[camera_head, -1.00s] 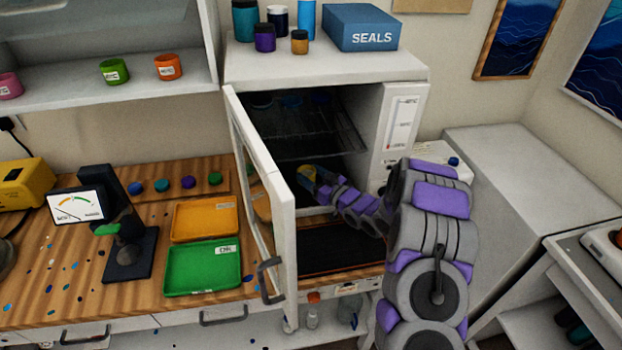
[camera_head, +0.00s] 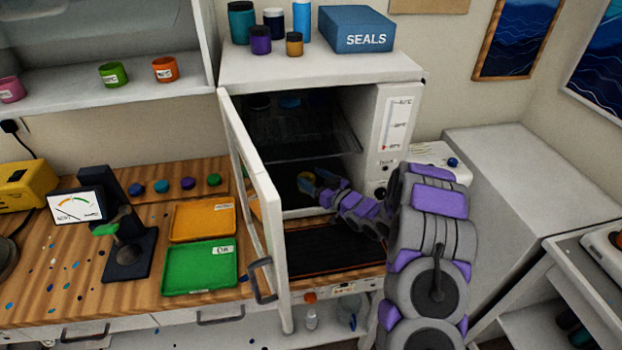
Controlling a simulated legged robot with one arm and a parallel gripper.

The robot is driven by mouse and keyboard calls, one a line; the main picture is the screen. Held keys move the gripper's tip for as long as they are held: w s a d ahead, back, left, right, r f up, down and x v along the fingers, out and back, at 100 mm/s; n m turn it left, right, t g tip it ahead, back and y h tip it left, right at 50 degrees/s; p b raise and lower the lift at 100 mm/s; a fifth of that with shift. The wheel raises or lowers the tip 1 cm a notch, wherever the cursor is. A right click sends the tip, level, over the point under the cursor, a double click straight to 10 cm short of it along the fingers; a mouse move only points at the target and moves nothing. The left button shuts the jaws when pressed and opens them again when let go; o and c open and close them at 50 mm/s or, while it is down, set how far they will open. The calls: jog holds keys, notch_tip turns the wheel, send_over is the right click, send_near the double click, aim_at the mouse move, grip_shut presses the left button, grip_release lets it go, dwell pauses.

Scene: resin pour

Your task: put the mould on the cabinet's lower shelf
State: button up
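The white cabinet (camera_head: 322,62) stands on the bench with its door (camera_head: 253,185) swung open to the left. Inside, a wire upper shelf (camera_head: 310,145) spans the upper part, and the lower space is dark. My arm reaches in from the right through the open front. My gripper (camera_head: 303,182) is low inside the cabinet, below the wire shelf, near the left of the opening. I cannot tell whether that is the mould or part of the gripper, and the fingers are too small and dark to read.
A dark mat (camera_head: 335,247) lies in front of the cabinet. A green tray (camera_head: 200,291) and an orange tray (camera_head: 203,239) lie left of the door, beside a gauge stand (camera_head: 130,255). A blue SEALS box (camera_head: 360,28) and several jars stand on the cabinet.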

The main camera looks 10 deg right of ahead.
jog(key=shift+s+d+f, duration=0.15)
jog(key=shift+d+f, duration=0.15)
jog(key=shift+f, duration=0.25)
jog(key=shift+r, duration=0.15)
jog(key=s+d, duration=0.1)
jog(key=s+d+r+p, duration=0.1)
jog(key=s+d, duration=0.1)
jog(key=shift+s+d, duration=0.15)
jog(key=shift+d, duration=0.15)
jog(key=p+v, duration=0.1)
jog(key=v, duration=0.6)
jog(key=shift+s+a, duration=0.25)
jog(key=shift+a, duration=0.1)
jog(key=shift+r, duration=0.15)
jog(key=shift+a, duration=0.1)
jog(key=shift+s, duration=0.1)
